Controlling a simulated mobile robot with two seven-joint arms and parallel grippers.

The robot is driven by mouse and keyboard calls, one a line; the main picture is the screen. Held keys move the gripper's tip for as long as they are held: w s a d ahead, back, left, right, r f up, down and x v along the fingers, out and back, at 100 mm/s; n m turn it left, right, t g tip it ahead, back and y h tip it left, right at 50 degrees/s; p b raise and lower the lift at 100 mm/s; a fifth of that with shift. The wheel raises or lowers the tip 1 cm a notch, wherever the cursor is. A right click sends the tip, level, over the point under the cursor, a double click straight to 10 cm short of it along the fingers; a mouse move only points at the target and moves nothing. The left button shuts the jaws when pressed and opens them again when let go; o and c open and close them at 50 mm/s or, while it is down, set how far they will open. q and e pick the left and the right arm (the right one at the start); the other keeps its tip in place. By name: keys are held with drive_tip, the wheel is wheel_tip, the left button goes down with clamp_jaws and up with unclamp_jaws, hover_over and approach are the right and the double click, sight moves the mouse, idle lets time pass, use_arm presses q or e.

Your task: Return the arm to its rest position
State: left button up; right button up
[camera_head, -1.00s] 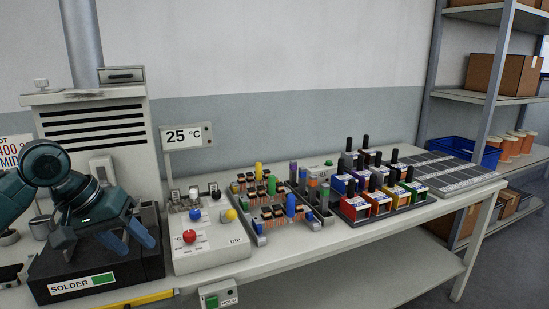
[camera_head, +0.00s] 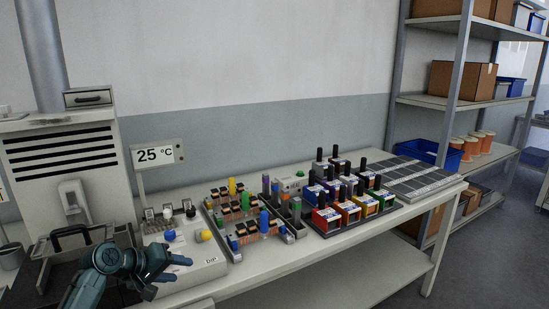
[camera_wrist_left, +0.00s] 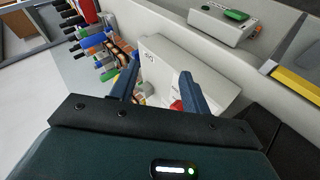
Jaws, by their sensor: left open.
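My left gripper (camera_head: 178,268) is open and empty at the lower left of the head view, in front of the white control box (camera_head: 208,262) marked DIP. In the left wrist view the two blue fingers of my left gripper (camera_wrist_left: 158,82) stand apart, with the white box (camera_wrist_left: 165,60) beyond them. A red knob (camera_wrist_left: 176,105) shows between the fingers there; the gripper and arm hide it in the head view. My right gripper is not in view.
A black solder box (camera_head: 60,265) stands left of the control box. Boards with coloured parts (camera_head: 245,215) and a rack of coloured bins (camera_head: 350,210) fill the bench to the right. A shelf unit (camera_head: 455,105) stands beyond.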

use_arm(q)
drive_tip(key=w+a+r+m+t+y, duration=0.8)
drive_tip(key=a+r+t, duration=0.1)
drive_tip(key=a+r, duration=0.2)
drive_tip(key=s+d+f+m+g+h, duration=0.1)
drive_tip(key=s+d+f+h, duration=0.1)
drive_tip(key=s+d+f, duration=0.55)
drive_tip(key=s+d+f+g+h, duration=0.15)
drive_tip(key=s+d+f, duration=0.25)
drive_tip(key=s+f, duration=0.65)
drive_tip(key=s+d+f+g+h, duration=0.1)
drive_tip(key=s+d+f, duration=0.3)
drive_tip(key=s, duration=0.7)
drive_tip(key=s+d+f+n+g, duration=0.1)
drive_tip(key=s+d+f, duration=0.3)
drive_tip(key=s, duration=0.7)
drive_tip(key=shift+d+f+g+h, duration=0.15)
drive_tip(key=shift+d+g+h, duration=0.2)
drive_tip(key=shift+d+g, duration=0.5)
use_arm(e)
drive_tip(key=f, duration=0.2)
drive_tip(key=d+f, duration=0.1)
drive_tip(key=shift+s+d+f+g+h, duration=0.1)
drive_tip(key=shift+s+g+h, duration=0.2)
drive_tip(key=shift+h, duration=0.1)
